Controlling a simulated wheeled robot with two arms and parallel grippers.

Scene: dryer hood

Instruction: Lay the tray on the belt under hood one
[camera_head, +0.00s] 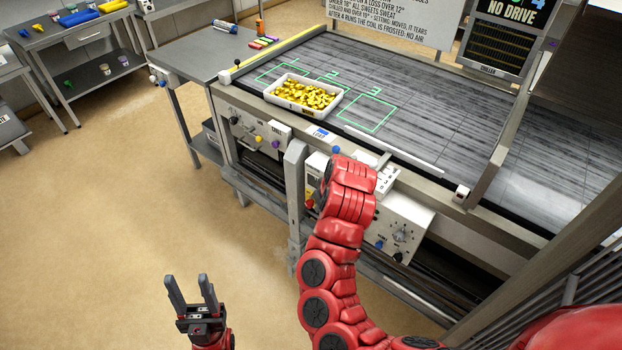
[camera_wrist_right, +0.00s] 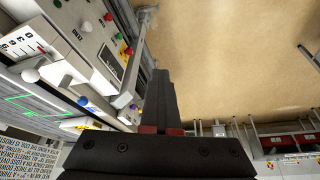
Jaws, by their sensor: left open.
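A white tray (camera_head: 288,105) of gold-wrapped sweets sits level at the near edge of the grey belt (camera_head: 420,105). It overlaps the near parts of green outlines one (camera_head: 283,72) and two (camera_head: 330,77); outline three (camera_head: 371,112) is bare. I cannot tell which part of the structure is hood one. My left gripper (camera_head: 194,296) is open and empty, low over the floor, well away from the tray. My right arm (camera_head: 345,205) reaches up before the machine, its gripper hidden in the head view. In the right wrist view the right gripper's dark fingers (camera_wrist_right: 158,95) are together, with nothing visible between them.
A control panel with knobs (camera_head: 395,232) and a grey post (camera_head: 295,195) stand at the machine's front. A chiller display (camera_head: 505,45) and sign (camera_head: 395,20) stand over the belt. A side table (camera_head: 195,55) holds markers and a bottle.

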